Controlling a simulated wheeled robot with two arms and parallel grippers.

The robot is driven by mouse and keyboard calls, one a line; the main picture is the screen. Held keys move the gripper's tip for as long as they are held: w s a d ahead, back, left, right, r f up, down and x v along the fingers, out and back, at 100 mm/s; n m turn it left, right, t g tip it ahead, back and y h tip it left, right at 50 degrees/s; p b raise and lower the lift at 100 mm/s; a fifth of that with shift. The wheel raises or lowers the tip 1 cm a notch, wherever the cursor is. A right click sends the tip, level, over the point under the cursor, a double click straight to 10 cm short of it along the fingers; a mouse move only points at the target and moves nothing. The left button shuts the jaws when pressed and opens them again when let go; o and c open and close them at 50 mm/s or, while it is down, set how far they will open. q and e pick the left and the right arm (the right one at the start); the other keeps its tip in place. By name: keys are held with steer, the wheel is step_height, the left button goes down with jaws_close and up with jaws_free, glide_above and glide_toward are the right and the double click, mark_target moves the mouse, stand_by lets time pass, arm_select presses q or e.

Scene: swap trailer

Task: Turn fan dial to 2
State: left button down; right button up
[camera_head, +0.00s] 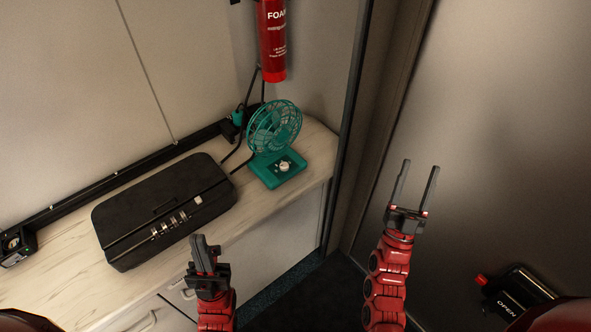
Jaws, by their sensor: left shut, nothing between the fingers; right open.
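A teal desk fan (274,127) stands on the right end of the wooden counter. Its pale round dial (284,166) sits on top of the teal base; the setting it points to is too small to read. My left gripper (200,240) is shut and empty, in front of the counter edge, below and left of the fan and apart from it. My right gripper (416,167) is open and empty, pointing up, well to the right of the fan and in front of the door area. Neither gripper touches the dial.
A black case (160,205) with latches lies on the counter (310,150) left of the fan. A red fire extinguisher (272,40) hangs on the wall behind it. Black cables run behind the fan. A dark door-frame edge (349,110) rises right of the counter.

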steer(key=w+d+f+n+g+y+b, duration=0.1)
steer(key=w+d+f+g+y, duration=0.15)
steer(key=w, duration=0.45)
steer(key=w+d+f+g+y+b, duration=0.1)
steer(key=w+f+g+y, duration=0.15)
steer(key=w, duration=0.35)
steer(key=n+g+y+b, duration=0.2)
steer(key=n+g+y, duration=1.1)
steer(key=n+y, duration=0.2)
glide_toward(287, 166)
steer(key=x, duration=0.8)
steer(key=shift+a+f, duration=0.1)
jaws_close()
